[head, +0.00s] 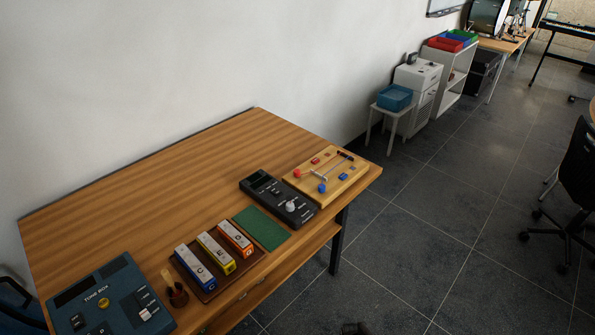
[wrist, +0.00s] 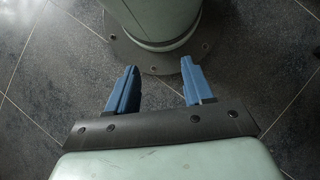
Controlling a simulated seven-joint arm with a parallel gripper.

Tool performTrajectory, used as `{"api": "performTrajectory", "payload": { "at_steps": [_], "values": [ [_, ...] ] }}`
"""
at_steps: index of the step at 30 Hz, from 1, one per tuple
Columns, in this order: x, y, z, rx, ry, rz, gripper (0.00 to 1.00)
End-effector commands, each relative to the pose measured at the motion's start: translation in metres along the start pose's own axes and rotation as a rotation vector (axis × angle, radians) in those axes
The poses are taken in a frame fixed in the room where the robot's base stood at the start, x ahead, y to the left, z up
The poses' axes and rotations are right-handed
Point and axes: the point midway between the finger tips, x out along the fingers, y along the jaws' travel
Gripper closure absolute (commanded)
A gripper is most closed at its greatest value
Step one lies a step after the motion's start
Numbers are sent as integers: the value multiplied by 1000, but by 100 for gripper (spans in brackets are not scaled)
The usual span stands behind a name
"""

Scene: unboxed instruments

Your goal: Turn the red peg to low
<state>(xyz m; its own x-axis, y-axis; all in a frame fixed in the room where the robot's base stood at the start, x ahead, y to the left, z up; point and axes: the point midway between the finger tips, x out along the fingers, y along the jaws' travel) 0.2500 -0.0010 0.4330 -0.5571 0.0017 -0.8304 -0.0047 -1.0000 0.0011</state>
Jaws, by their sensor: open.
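The red peg (head: 297,173) stands on a light wooden board (head: 347,185) at the right end of the wooden table in the head view. The board also bears a blue peg (head: 322,188), small red and blue blocks and thin rods. The lettering on the board is too small to read, so I cannot tell where low is. My gripper (wrist: 156,88) is open and empty in the wrist view, with two blue fingers apart above the dark floor. It is not in the head view and is away from the board.
On the wooden table (head: 150,180), a black device (head: 278,200) with a pale knob stands beside the board. A green mat (head: 262,228), several coloured bars on a tray and a blue tone box (head: 110,300) lie along the front. The table's back is clear.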

Motion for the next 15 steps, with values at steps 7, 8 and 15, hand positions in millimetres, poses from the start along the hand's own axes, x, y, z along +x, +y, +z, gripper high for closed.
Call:
{"api": "performTrajectory", "payload": {
  "at_steps": [7,8,15],
  "values": [
    [-15,3,-22,-48,24,7,48],
    [-20,4,-29,-62,31,9,48],
    [-77,18,-88,-218,101,46,48]
  ]
}}
